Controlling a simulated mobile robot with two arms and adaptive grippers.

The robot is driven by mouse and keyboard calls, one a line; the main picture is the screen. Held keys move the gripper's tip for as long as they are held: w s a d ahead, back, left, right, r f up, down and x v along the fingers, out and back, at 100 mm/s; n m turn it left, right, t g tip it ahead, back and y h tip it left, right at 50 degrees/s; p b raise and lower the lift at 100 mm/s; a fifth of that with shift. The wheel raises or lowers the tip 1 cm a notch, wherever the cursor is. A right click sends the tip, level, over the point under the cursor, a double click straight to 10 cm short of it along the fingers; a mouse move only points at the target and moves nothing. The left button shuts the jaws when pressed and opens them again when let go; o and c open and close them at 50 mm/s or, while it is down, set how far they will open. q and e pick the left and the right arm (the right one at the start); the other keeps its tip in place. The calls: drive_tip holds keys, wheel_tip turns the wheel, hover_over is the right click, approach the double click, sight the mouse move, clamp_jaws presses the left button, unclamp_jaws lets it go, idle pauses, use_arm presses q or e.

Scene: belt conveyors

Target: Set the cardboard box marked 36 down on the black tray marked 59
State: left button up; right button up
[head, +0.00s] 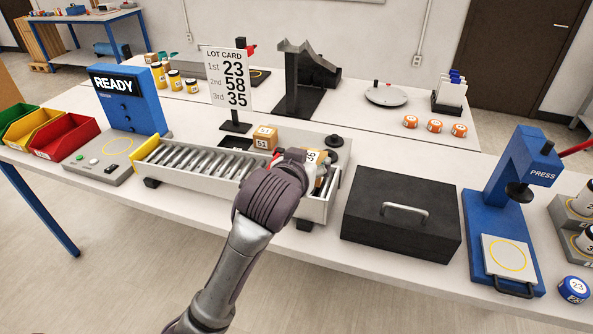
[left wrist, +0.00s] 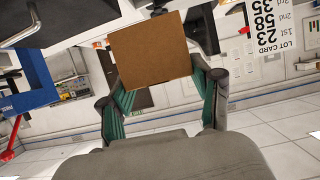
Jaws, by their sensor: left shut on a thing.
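The cardboard box marked 36 (head: 313,157) shows in the head view at the right end of the roller conveyor. My left gripper (head: 303,160) is shut on it, and the arm hides part of it. In the left wrist view, the box's plain brown face (left wrist: 152,50) sits between the two green-padded fingers (left wrist: 160,92). A flat black piece (head: 236,143) lies behind the conveyor, below the lot card. I can read no 59 on it, so I cannot tell whether it is the tray. My right gripper is not in view.
Another cardboard box, marked 51 (head: 265,141), stands just behind the roller conveyor (head: 195,166). The lot card (head: 227,80) stands behind it. A black case (head: 402,222) and a blue press (head: 510,205) stand to the right. A blue READY station (head: 130,100) is at the left.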

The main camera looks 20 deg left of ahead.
use_arm(q)
drive_tip(key=shift+w+a+r, duration=0.15)
drive_tip(key=shift+w+r, duration=0.05)
drive_tip(key=shift+w, duration=0.3)
drive_tip(key=w+a+f, duration=0.2)
drive_tip(key=w, duration=0.1)
drive_tip(key=w+a+f+p, duration=0.1)
drive_tip(key=w+a+f, duration=0.1)
drive_tip(key=w+a+f+p, duration=0.1)
drive_tip(key=w+a+f, duration=0.1)
drive_tip(key=w, duration=0.1)
drive_tip(key=shift+w+a+f, duration=0.15)
drive_tip(key=shift+w+f, duration=0.1)
drive_tip(key=shift+w, duration=0.1)
drive_tip(key=shift+w+a+f+p, duration=0.1)
drive_tip(key=shift+f+p, duration=0.1)
drive_tip(key=shift+p, duration=0.15)
wheel_tip(320, 180, down, 3)
drive_tip(key=shift+f+p, duration=0.15)
drive_tip(key=shift+p, duration=0.4)
drive_tip(key=shift+f, duration=0.25)
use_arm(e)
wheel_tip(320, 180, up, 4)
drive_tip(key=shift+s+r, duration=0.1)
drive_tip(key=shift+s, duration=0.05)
